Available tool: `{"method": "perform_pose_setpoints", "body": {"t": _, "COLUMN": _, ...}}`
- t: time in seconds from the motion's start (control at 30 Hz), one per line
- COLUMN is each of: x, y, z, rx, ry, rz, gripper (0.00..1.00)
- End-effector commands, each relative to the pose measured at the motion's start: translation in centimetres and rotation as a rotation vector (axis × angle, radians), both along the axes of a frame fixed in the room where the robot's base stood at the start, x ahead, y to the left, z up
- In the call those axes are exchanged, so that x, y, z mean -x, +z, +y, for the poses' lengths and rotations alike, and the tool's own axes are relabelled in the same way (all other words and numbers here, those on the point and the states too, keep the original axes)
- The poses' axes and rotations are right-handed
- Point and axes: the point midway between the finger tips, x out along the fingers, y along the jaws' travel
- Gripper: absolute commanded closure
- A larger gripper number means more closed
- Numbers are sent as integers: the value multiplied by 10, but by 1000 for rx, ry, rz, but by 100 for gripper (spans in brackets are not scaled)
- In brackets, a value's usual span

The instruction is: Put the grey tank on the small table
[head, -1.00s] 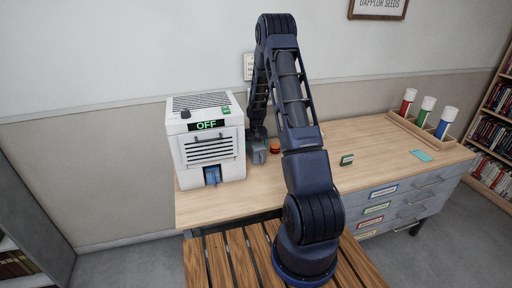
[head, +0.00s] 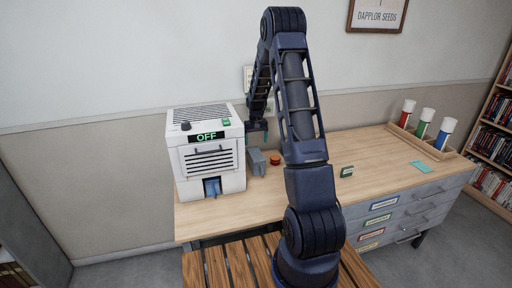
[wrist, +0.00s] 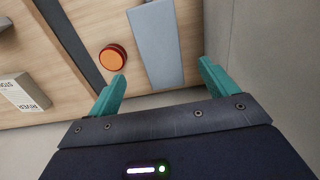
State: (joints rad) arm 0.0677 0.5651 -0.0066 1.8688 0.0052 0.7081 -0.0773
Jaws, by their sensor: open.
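The grey tank (head: 256,162) stands on the desk just right of the white machine. In the wrist view it is a long blue-grey block (wrist: 157,45), beyond the fingertips and between their lines. My gripper (head: 258,136) hangs above the tank, apart from it. Its teal fingers (wrist: 162,80) are spread, with nothing between them. A slatted wooden top (head: 222,262) shows at the bottom of the head view; I cannot tell if it is the small table.
The white machine (head: 208,160), reading OFF, stands close left of the tank. An orange-red round knob (head: 275,160) sits close right of it. The desk's front middle (head: 255,204) is clear.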

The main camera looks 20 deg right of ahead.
Motion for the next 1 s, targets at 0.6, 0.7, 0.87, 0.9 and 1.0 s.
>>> {"method": "perform_pose_setpoints", "body": {"t": 0.6, "x": 71, "y": 135, "z": 15, "rx": 3, "ry": 0, "rz": -89, "gripper": 15}}
{"method": "perform_pose_setpoints", "body": {"t": 0.7, "x": 92, "y": 161, "z": 19, "rx": 4, "ry": 0, "rz": -111, "gripper": 15}}
{"method": "perform_pose_setpoints", "body": {"t": 0.87, "x": 129, "y": 198, "z": 24, "rx": 4, "ry": 1, "rz": -144, "gripper": 15}}
{"method": "perform_pose_setpoints", "body": {"t": 0.9, "x": 138, "y": 207, "z": 25, "rx": 4, "ry": 1, "rz": -153, "gripper": 15}}
{"method": "perform_pose_setpoints", "body": {"t": 1.0, "x": 163, "y": 227, "z": 28, "rx": 5, "ry": 1, "rz": -175, "gripper": 15}}
